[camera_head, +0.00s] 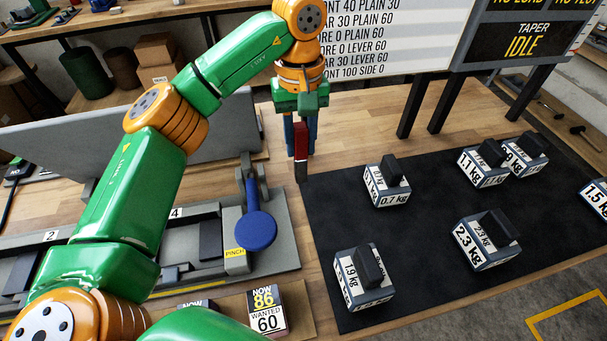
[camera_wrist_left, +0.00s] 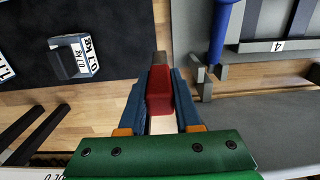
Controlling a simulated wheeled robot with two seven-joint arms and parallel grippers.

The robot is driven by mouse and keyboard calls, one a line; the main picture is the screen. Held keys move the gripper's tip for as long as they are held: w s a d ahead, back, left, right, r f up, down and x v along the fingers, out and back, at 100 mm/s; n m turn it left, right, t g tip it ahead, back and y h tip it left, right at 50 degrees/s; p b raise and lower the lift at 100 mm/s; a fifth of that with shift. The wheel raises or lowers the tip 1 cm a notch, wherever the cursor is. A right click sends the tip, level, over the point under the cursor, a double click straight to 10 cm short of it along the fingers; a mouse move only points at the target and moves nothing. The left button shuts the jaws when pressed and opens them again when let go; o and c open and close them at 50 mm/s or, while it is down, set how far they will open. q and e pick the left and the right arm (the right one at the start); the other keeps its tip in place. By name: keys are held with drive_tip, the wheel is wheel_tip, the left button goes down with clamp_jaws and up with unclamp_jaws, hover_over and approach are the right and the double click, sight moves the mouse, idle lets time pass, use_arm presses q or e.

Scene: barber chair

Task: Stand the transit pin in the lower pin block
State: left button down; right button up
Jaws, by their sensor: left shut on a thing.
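My left gripper (camera_head: 300,146) is shut on a red piece with a dark, squared lower end, which I take to be the transit pin (camera_head: 301,168). It hangs about upright between the blue fingers, above the wood near the mat's far left corner. In the left wrist view the pin (camera_wrist_left: 160,97) sits between the fingertips (camera_wrist_left: 162,84), its dark end pointing away from the camera. I cannot make out for certain which part is the lower pin block. The grey fixture (camera_head: 285,256) with a blue round-ended lever (camera_head: 257,229) stands left of the gripper. My right gripper is not in view.
Several labelled weights, among them 0.7 kg (camera_head: 387,194) and 2.3 kg (camera_head: 483,243), stand on the black mat (camera_head: 420,280). A long grey panel (camera_head: 225,135) stands behind the fixture. A number card (camera_head: 267,311) is at the front. Dark sign posts (camera_head: 410,106) rise behind the mat.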

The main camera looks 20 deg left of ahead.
sight(298, 183)
use_arm(q)
drive_tip(key=shift+f+b, duration=0.3)
drive_tip(key=shift+f, duration=0.55)
drive_tip(key=f, duration=0.3)
drive_tip(key=f+p, duration=0.1)
drive_tip(key=f, duration=0.2)
drive_tip(key=s+f+p, duration=0.1)
drive_tip(key=f, duration=0.2)
drive_tip(key=shift+s, duration=0.1)
drive_tip(key=shift+f, duration=0.2)
drive_tip(key=shift+s, duration=0.1)
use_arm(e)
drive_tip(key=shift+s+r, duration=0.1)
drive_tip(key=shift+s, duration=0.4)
use_arm(q)
drive_tip(key=shift+b, duration=0.3)
drive_tip(key=c, duration=0.6)
unclamp_jaws()
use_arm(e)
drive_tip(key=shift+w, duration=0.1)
